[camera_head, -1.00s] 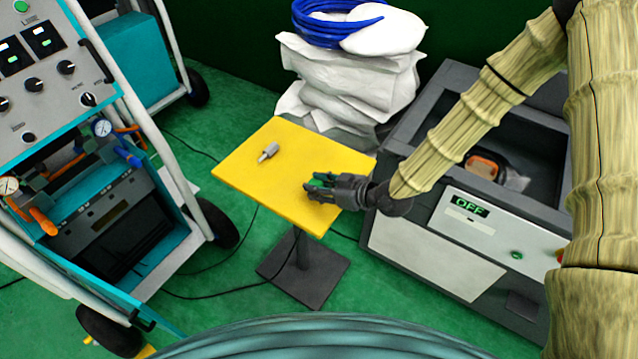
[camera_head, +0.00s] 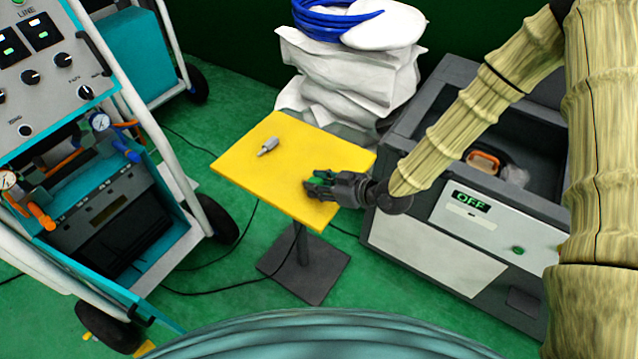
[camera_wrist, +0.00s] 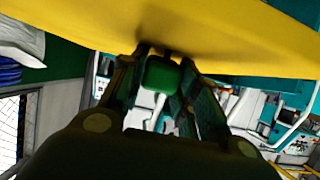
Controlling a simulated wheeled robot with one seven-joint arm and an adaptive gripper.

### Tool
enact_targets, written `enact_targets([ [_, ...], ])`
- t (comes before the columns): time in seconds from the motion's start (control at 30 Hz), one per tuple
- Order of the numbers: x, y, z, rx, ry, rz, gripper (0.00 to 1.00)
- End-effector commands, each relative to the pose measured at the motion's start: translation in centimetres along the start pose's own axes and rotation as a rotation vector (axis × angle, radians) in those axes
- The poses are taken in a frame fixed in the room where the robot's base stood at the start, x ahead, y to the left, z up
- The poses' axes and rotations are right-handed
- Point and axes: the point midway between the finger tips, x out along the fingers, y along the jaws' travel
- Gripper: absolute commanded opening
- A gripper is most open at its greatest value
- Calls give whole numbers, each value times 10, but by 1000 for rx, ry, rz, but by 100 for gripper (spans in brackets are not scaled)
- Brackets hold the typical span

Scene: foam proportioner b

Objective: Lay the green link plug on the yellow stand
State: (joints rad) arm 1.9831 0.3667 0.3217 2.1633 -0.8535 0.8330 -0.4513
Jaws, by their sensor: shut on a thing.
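The yellow stand (camera_head: 265,165) is a square tabletop on a dark post and foot, in the middle of the head view. My gripper (camera_head: 318,184) is at the right front part of its top. It is shut on the green link plug (camera_head: 322,179), mostly hidden by the fingers in the head view. In the wrist view the plug (camera_wrist: 161,74) sits between the two fingers, close to the yellow surface (camera_wrist: 230,35). I cannot tell whether the plug touches the top.
A small grey metal fitting (camera_head: 268,147) lies on the stand's left part. The grey machine (camera_head: 440,230) with an OFF display is at the right. White sacks (camera_head: 345,75) with a blue hose coil (camera_head: 335,22) are behind. A teal wheeled cart (camera_head: 90,200) is at the left. The stand's middle is clear.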

Motion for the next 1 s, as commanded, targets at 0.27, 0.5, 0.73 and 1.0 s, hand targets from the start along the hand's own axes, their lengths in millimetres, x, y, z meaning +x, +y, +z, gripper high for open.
enact_targets([
  [0.27,0,0,0,0,0,0,57],
  [0.5,-1,0,0,0,0,0,57],
  [0.73,-22,1,0,1,0,1,57],
  [1.0,-72,1,0,0,1,2,57],
])
